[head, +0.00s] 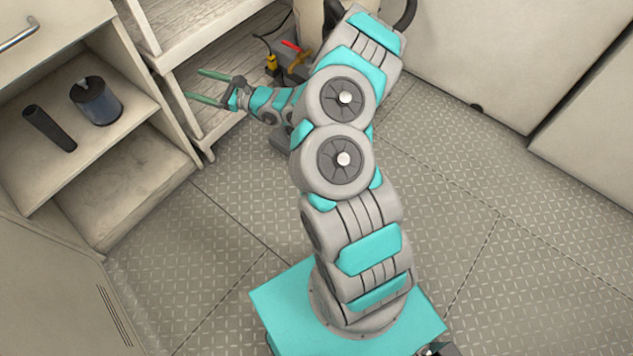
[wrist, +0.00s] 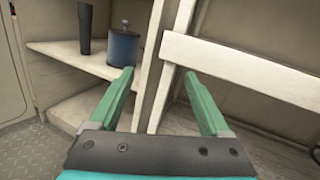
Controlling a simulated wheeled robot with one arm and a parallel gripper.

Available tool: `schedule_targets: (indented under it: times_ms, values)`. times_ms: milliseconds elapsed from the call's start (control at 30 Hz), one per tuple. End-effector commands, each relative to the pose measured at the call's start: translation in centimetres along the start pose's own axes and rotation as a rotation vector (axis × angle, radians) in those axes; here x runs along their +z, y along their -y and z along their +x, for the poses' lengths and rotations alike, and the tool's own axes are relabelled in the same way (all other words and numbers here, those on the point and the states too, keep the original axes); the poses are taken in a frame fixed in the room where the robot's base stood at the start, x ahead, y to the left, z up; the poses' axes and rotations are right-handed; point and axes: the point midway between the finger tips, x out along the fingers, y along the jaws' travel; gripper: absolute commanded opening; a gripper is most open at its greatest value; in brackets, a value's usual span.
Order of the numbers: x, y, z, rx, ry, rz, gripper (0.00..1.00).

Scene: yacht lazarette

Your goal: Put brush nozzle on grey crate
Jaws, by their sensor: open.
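A dark, tapered tube (head: 50,128), possibly the brush nozzle, stands on the upper shelf of the open cabinet at the left in the head view. It also shows upright in the wrist view (wrist: 85,28). My gripper (head: 197,85) is open and empty, to the right of the tube and apart from it. Its two green fingers show in the wrist view (wrist: 159,73), pointing toward the cabinet's side edge and the white shelving. I cannot make out a grey crate in either view.
A blue-grey canister (head: 96,101) stands right of the tube on the same shelf, also in the wrist view (wrist: 122,47). White shelving (head: 205,32) adjoins the cabinet. Battery-like items with red and yellow clamps (head: 292,47) sit behind my arm. The floor (head: 530,260) is clear at right.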

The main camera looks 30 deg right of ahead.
Motion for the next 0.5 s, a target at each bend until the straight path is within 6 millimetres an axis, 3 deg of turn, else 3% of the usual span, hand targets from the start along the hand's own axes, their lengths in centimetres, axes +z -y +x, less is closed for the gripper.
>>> schedule_targets:
  times_ms: [33, 200, 367, 500]
  values:
    - [3.4, -1.9, 1.2, 0.075, 0.044, -0.042, 0.81]
    - [12.6, -9.8, 2.5, 0.339, 0.161, -0.182, 0.81]
    - [19.0, -17.3, 1.0, 0.588, 0.238, -0.333, 0.81]
    - [22.6, -23.2, -2.2, 0.800, 0.274, -0.472, 0.81]
